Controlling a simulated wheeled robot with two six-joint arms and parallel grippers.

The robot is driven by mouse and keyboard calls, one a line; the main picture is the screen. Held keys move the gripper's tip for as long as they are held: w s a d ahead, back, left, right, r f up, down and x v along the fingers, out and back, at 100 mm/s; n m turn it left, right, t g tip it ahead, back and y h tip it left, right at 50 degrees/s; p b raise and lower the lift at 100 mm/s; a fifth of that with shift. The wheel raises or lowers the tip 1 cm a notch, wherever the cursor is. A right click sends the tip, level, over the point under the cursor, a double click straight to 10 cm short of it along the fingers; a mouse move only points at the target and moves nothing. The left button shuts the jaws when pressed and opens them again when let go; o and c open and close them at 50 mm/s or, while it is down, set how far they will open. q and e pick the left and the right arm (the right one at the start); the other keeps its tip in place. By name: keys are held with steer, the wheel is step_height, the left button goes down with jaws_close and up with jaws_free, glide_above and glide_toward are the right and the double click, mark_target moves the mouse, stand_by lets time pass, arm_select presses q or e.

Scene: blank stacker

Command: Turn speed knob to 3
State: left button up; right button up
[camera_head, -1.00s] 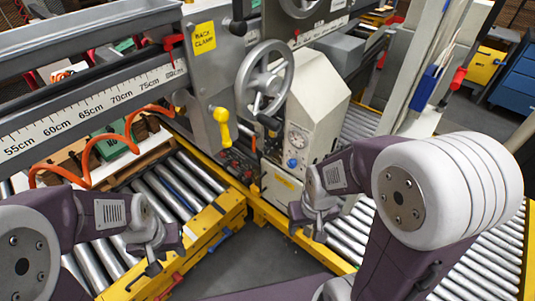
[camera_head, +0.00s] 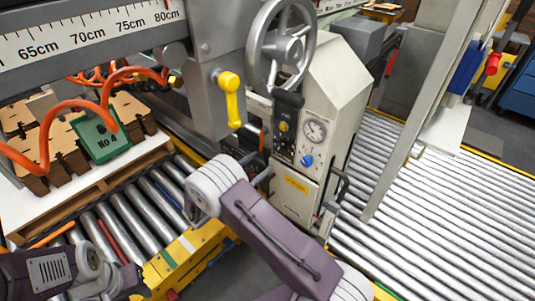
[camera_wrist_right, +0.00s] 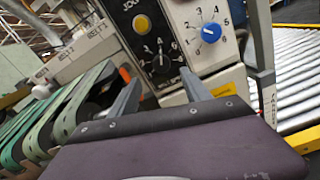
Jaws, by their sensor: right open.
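A blue knob (camera_head: 307,160) sits on the machine's grey control panel below a round gauge. In the right wrist view the blue knob (camera_wrist_right: 210,32) has a numbered dial around it; its pointer setting is too small to read surely. Beside it is a black knob (camera_wrist_right: 161,62) with its own numbers. No label saying speed is readable. My right gripper (camera_wrist_right: 160,78) is open and empty, its fingers apart in front of the panel, near the black knob and below left of the blue one. My left gripper (camera_head: 118,284) is at the lower left, away from the panel; its jaws are unclear.
A yellow button (camera_wrist_right: 142,23) is above the black knob. A large handwheel (camera_head: 281,45) and a yellow-handled lever (camera_head: 231,98) are above and left of the panel. Roller conveyors (camera_head: 430,215) run on both sides. A pallet with wooden pieces is at left.

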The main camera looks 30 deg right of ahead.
mark_target(278, 150)
steer(key=x, duration=0.9)
steer(key=shift+s, duration=0.15)
jaws_close()
